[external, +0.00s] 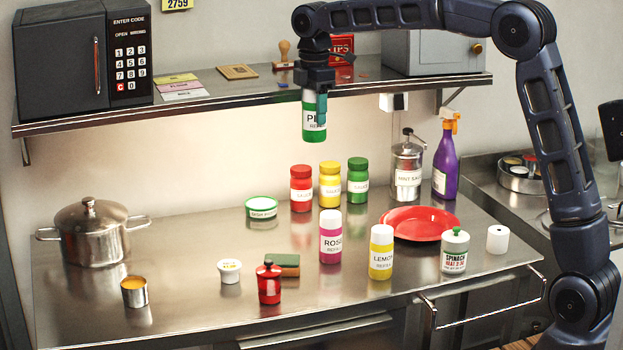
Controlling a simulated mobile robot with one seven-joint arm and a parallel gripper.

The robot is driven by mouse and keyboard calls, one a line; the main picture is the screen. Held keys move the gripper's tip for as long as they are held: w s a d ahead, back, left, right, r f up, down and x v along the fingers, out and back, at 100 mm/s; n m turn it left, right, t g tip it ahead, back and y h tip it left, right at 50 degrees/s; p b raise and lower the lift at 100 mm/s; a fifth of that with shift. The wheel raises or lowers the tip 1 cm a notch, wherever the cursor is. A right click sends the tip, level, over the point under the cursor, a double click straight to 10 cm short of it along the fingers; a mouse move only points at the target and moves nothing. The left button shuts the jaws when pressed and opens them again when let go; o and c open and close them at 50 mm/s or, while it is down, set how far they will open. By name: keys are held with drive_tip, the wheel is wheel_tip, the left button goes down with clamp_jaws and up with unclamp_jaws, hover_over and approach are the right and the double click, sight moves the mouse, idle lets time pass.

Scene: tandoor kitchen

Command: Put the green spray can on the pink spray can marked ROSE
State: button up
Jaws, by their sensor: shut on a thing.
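My gripper (314,92) is shut on the green spray can (309,127), which has a white label partly hidden by a finger. It holds the can upright, high above the counter, at about the height of the shelf. The pink spray can marked ROSE (331,250) stands upright on the steel counter, with a white top and a white label. It is below the held can and slightly to the right in the picture. The two cans are well apart, and nothing rests on the pink can.
A yellow LEMON can (381,262) and a red plate (420,223) stand right of the pink can. Red (301,190), yellow (330,186) and green (358,180) jars stand behind. The shelf (240,98) edge is near my gripper.

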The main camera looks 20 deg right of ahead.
drive_tip(key=d+r, duration=0.1)
drive_tip(key=d, duration=0.3)
hover_over(331, 213)
wheel_tip(331, 213, down, 20)
drive_tip(key=shift+s+r, duration=0.1)
drive_tip(key=shift+r, duration=0.05)
idle(0.4)
drive_tip(key=shift+a, duration=0.1)
drive_tip(key=o, duration=1.1)
